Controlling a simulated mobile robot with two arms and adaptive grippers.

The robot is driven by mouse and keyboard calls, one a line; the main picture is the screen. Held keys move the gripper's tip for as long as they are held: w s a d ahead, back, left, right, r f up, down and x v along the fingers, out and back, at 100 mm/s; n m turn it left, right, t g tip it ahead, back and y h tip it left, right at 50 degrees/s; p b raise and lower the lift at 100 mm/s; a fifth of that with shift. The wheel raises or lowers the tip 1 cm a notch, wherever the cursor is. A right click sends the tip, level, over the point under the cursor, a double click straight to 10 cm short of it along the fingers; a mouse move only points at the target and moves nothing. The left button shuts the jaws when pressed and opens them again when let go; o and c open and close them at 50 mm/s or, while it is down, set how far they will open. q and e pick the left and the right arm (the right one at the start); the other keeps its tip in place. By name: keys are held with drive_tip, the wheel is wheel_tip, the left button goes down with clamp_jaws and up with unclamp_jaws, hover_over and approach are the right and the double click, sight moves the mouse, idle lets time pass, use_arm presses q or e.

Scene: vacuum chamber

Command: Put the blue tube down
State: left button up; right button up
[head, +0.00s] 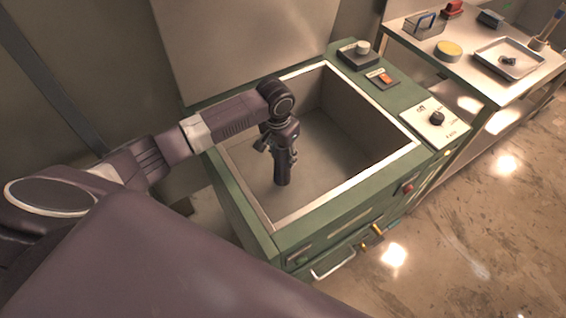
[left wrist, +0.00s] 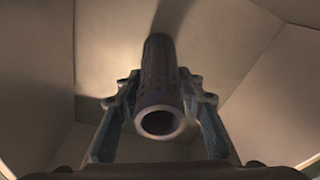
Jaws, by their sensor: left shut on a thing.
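My left gripper (head: 279,142) reaches down into the open chamber (head: 333,196) of the green machine. It is shut on the blue tube (head: 283,173), which looks dark grey here and hangs nearly upright below the fingers. In the left wrist view the tube (left wrist: 160,88) sits between the two fingers of the gripper (left wrist: 163,105), its open round end facing the camera. I cannot tell whether the tube's lower end touches the chamber floor. My right gripper is not in view.
The chamber's pale rim (head: 345,188) and walls surround the gripper; its floor looks otherwise bare. A raised lid (head: 240,50) stands behind. A control panel with a black knob (head: 436,118) is at right. A side table holds a tray (head: 508,72), a wire basket (head: 424,25) and a yellow disc (head: 448,50).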

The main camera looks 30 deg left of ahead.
use_arm(q)
wheel_tip(320, 180, down, 4)
drive_tip(key=shift+r, duration=0.2)
drive_tip(key=shift+f, duration=0.35)
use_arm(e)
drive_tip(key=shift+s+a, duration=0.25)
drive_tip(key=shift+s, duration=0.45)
use_arm(q)
drive_tip(key=o, duration=1.3)
drive_tip(key=shift+f, duration=0.1)
drive_tip(key=shift+c, duration=0.2)
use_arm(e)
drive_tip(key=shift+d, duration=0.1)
use_arm(q)
drive_tip(key=shift+r, duration=0.4)
wheel_tip(320, 180, up, 11)
hover_over(283, 164)
drive_tip(key=a, duration=0.1)
drive_tip(key=shift+w+a+r, duration=0.2)
drive_tip(key=shift+w, duration=0.25)
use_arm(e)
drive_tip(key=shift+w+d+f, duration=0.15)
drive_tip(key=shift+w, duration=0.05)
